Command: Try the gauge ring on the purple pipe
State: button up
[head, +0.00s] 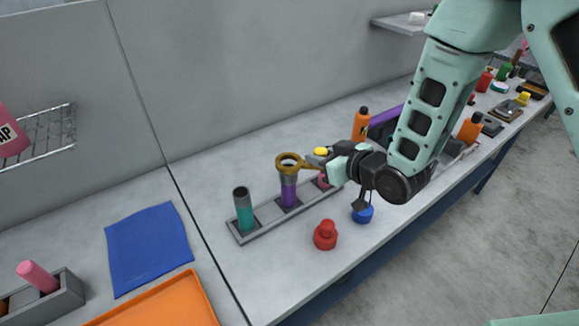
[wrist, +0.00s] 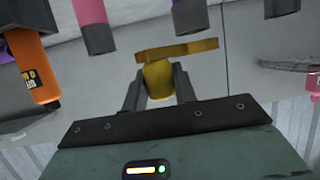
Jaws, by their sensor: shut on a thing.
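The gauge ring (head: 290,162) is a brass-coloured flat ring with a yellow grip. My gripper (head: 318,161) is shut on that grip, which shows between the fingers in the wrist view (wrist: 158,80). The purple pipe (head: 289,192) stands upright in the middle of a grey rack (head: 262,223), with a grey upper end. In the head view the ring appears over the pipe's top. In the wrist view the ring (wrist: 180,50) and the purple pipe's end (wrist: 188,14) show a small gap between them.
A teal pipe (head: 243,212) stands left in the rack and a pink pipe (head: 324,180) right, near my gripper. A red knobbed piece (head: 325,235) and a blue one (head: 362,213) lie in front. An orange bottle (head: 360,124) stands behind. Bare bench lies left of the rack.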

jog(key=shift+r+p, duration=1.55)
jog(key=shift+r, duration=1.3)
